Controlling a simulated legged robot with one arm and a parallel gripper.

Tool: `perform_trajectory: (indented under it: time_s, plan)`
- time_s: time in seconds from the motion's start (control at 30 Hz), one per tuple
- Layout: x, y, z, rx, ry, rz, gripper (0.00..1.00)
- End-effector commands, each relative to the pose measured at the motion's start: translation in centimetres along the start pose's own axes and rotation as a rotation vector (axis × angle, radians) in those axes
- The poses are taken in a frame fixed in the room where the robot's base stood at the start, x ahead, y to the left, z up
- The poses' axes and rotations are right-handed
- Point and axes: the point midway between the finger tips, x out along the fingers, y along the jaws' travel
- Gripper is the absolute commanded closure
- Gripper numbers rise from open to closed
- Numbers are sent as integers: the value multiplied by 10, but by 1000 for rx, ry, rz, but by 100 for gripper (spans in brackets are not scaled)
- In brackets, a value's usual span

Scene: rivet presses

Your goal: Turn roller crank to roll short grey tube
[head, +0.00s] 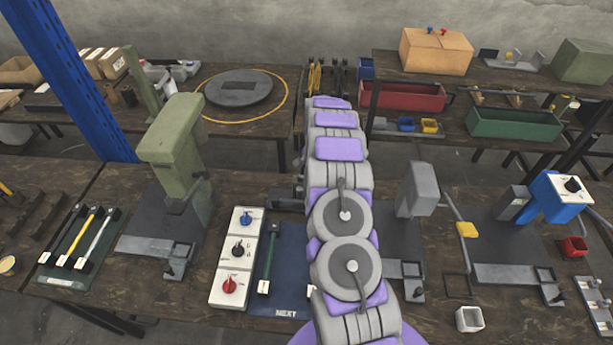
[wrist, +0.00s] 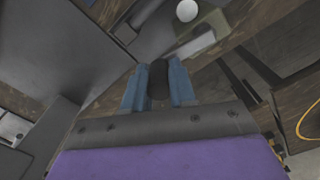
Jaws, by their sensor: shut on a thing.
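In the wrist view, the two blue fingers of my gripper (wrist: 158,85) are shut on a dark rounded handle (wrist: 158,79), which appears to be the roller crank's grip. The handle stands between the fingertips. A pale grey bar (wrist: 195,45) and a white round knob (wrist: 186,11) lie just beyond it. In the head view my own arm covers the middle of the bench and hides my gripper and the crank. I cannot pick out the short grey tube in either view.
A green press (head: 175,150) stands left, beside a switch panel (head: 238,257) and a dark mat (head: 290,255). A grey machine (head: 417,190) and a blue-headed machine (head: 555,197) stand right.

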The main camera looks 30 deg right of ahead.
Motion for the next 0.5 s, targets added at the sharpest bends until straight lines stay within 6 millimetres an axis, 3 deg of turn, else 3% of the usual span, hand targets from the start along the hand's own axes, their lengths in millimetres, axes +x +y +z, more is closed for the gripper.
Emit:
perform_trajectory:
  time_s: [0.13, 0.5]
  plan:
    - [-2, 5, 15, -1, -7, 4, 87]
    - [0, 8, 33, -2, -8, 6, 88]
